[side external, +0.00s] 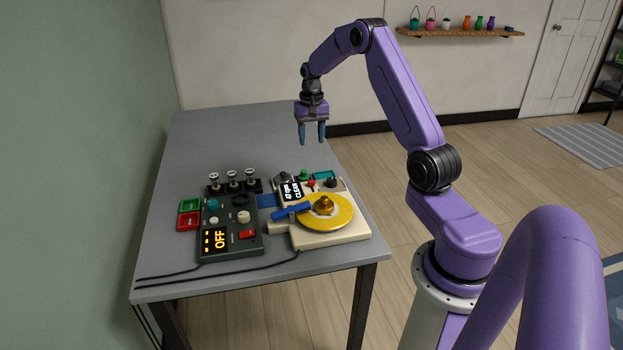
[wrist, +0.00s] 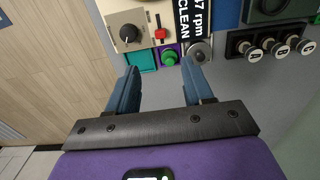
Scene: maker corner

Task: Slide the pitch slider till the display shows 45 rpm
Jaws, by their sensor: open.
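The cream turntable unit (side external: 345,238) sits on the grey table with a yellow disc (side external: 342,220) on it. Its black display (side external: 291,191) reads "47 rpm" and "CLEAN" in the wrist view (wrist: 194,20). A small red piece on a narrow dark slot (wrist: 160,33), which looks like the pitch slider, lies left of the display there; it also shows in the side view (side external: 311,183). My gripper (side external: 312,140) is open and empty, above the table beyond the unit. In the wrist view, its fingertips (wrist: 160,66) point towards the unit's control edge, apart from the slider.
Around the slider are a black knob (wrist: 127,32), a green button (wrist: 168,57), a teal square (wrist: 141,60) and a grey knob (wrist: 199,53). A dark box (side external: 230,248) showing "OFF" and a rack of several white-topped pieces (side external: 233,186) stand left. The table's far part is clear.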

